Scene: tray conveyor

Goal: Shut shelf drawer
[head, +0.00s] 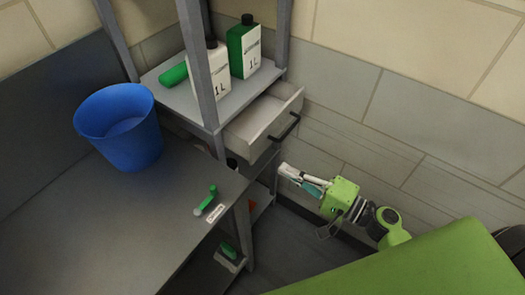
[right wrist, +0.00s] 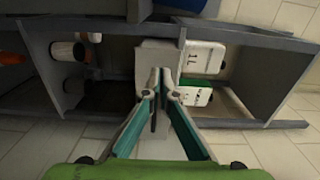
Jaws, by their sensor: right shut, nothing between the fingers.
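The shelf drawer (head: 246,125) is pale grey with a black bar handle (head: 285,127). In the head view it stands pulled out to the right from under the board holding the bottles. My right gripper (head: 284,172) is shut and empty, below the drawer front in the picture and apart from the handle. In the right wrist view its fingertips (right wrist: 162,82) are together in front of a pale panel; I cannot tell for sure whether that is the drawer. My left gripper is not in view.
The grey shelf frame (head: 203,78) carries white and green bottles (head: 244,48) above the drawer. A tiled wall lies behind my right arm.

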